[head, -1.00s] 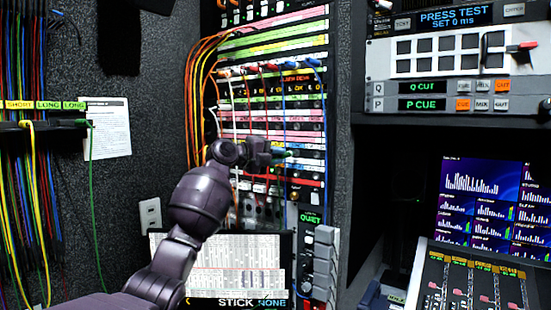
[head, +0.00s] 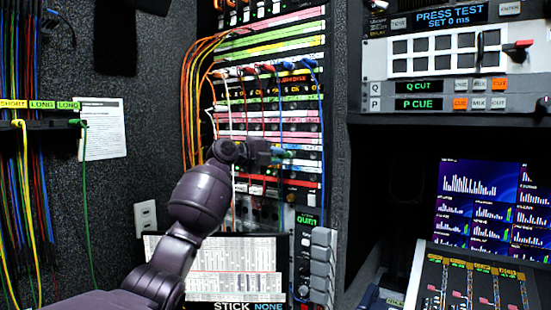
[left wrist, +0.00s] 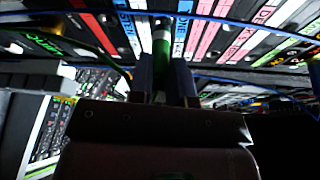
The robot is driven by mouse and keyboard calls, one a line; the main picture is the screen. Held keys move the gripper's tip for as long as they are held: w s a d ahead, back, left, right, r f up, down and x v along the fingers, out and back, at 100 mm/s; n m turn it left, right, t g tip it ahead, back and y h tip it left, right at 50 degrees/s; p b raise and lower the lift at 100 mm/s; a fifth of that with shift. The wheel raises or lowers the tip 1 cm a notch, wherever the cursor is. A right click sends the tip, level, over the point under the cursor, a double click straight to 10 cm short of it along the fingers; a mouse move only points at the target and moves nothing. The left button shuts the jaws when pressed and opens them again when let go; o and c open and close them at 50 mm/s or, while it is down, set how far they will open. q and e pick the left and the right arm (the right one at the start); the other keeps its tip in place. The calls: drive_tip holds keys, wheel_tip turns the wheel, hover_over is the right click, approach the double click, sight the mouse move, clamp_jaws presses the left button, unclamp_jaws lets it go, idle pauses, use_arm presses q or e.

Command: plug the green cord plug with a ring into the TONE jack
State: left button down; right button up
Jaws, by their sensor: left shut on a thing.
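My left gripper (head: 268,154) is at the lower right of the patch panel (head: 284,129), its fingers pointing right. It is shut on the green plug (head: 284,155), whose green end shows past the fingertips. In the left wrist view the green plug (left wrist: 161,42), with a pale band near its upper end, stands between the two fingers (left wrist: 163,82) and reaches up to the labelled panel rows. I cannot tell whether its tip is in a jack. My right gripper is not in view.
Orange, white, red and blue cords (head: 205,70) loop across the panel, and a blue cord (head: 281,110) hangs close to the plug. A cord rack (head: 45,123) is at the left. A monitor (head: 215,262) and a unit with grey keys (head: 322,265) sit below.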

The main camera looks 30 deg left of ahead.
use_arm(q)
drive_tip(key=shift+w, duration=0.25)
drive_tip(key=shift+w+f+b, duration=0.1)
drive_tip(key=shift+w+b, duration=0.15)
drive_tip(key=shift+b, duration=0.1)
drive_tip(key=c, duration=1)
unclamp_jaws()
